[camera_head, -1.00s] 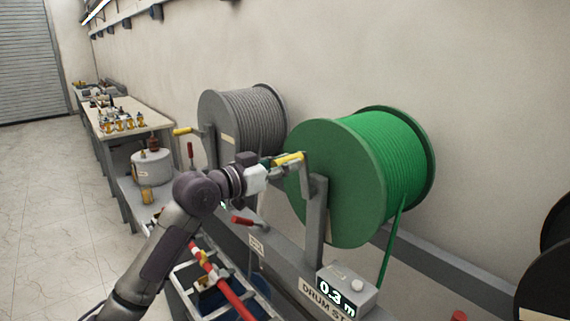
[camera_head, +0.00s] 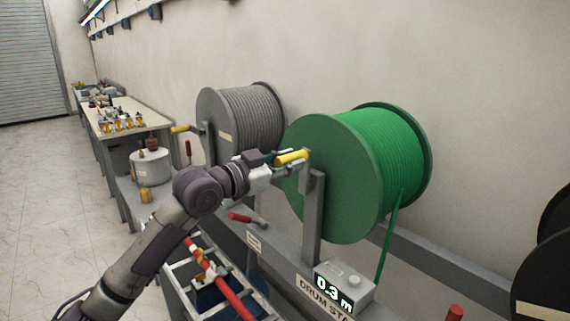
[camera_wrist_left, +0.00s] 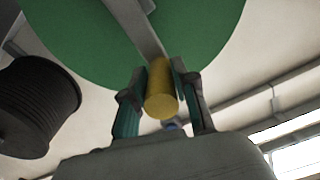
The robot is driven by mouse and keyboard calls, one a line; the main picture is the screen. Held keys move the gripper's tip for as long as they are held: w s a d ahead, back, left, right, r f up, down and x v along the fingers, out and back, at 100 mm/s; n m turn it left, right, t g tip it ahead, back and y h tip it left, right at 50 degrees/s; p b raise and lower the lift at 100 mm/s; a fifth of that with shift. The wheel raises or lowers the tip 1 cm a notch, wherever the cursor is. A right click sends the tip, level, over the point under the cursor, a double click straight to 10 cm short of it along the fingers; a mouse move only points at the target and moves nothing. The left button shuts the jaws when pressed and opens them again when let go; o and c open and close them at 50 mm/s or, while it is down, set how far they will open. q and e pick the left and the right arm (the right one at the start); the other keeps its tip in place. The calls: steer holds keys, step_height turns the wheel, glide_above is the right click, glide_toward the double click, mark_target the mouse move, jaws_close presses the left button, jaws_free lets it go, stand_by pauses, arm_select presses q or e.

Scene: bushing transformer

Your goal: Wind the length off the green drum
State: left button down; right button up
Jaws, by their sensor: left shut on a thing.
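The green drum (camera_head: 340,180) is wound with green cable (camera_head: 393,160) and sits on the drum stand. A strand of cable hangs from it behind the meter (camera_head: 345,285), which reads 0.3 m. My left gripper (camera_head: 283,160) is at the yellow crank handle (camera_head: 293,157) on the near side of the green drum. In the left wrist view the yellow handle (camera_wrist_left: 161,90) is between the two fingers, which are shut on it. The crank arm (camera_wrist_left: 136,25) runs up from it across the green flange. My right gripper is not in view.
A grey drum (camera_head: 245,120) with its own yellow crank (camera_head: 182,129) stands to the left. A black drum (camera_head: 545,275) is at the right edge. Red-handled levers (camera_head: 240,217) stick out from the stand. A ladder-like frame with a red bar (camera_head: 225,290) lies below my arm.

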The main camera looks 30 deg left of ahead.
arm_select(q)
steer(key=s+d+f+m, duration=0.3)
steer(key=d+f+m, duration=0.4)
steer(key=m, duration=0.9)
steer(key=shift+d+f+m, duration=0.3)
steer(key=shift+d+f, duration=0.05)
steer(key=shift+f, duration=0.5)
steer(key=shift+s, duration=0.1)
steer(key=c, duration=0.9)
jaws_free()
steer(key=shift+r, duration=0.1)
steer(key=v, duration=1.1)
steer(key=shift+s+a, duration=0.2)
steer(key=shift+s, duration=0.15)
